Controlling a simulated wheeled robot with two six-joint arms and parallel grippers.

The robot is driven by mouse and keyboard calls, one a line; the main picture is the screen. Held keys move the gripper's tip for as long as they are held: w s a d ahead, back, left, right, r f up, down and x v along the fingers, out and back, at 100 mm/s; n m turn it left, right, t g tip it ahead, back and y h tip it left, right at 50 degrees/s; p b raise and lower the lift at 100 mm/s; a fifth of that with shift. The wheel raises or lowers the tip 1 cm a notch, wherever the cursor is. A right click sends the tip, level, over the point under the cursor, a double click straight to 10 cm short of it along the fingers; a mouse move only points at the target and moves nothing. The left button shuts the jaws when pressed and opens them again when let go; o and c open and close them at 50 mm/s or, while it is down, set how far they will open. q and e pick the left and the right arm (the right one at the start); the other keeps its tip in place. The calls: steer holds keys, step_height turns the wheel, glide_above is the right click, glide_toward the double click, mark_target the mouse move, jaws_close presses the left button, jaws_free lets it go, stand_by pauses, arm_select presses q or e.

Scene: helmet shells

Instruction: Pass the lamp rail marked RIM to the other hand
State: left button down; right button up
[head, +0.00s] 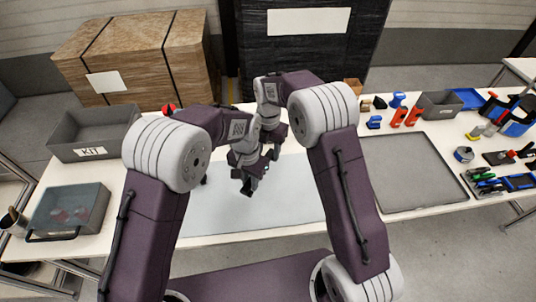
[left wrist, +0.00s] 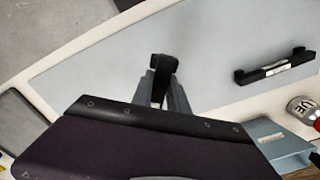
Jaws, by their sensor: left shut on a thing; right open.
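My left gripper (head: 246,187) is low over the pale grey mat in the head view. In the left wrist view its fingers (left wrist: 162,95) are shut on a black rail piece (left wrist: 163,68), seen nearly end-on. No marking on this piece is readable, so I cannot tell whether it says RIM. A second black rail (left wrist: 275,67) with a small pale label lies on the mat, apart from the gripper; its lettering is too small to read. My right gripper (head: 276,149) is open, just above and behind the left one in the head view, partly hidden by the arms.
The mat (head: 290,205) is mostly clear. A grey bin marked KIT (head: 92,152) and a lidded grey box (head: 70,208) stand at left. A grey tray (head: 412,165) and several tools are at right. A red-topped can (left wrist: 303,108) stands near the loose rail.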

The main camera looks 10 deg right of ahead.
mark_target(268, 155)
steer(key=shift+f, duration=1.6)
steer(key=c, duration=0.8)
arm_select(q)
steer(key=c, duration=1.2)
jaws_free()
arm_select(e)
jaws_close()
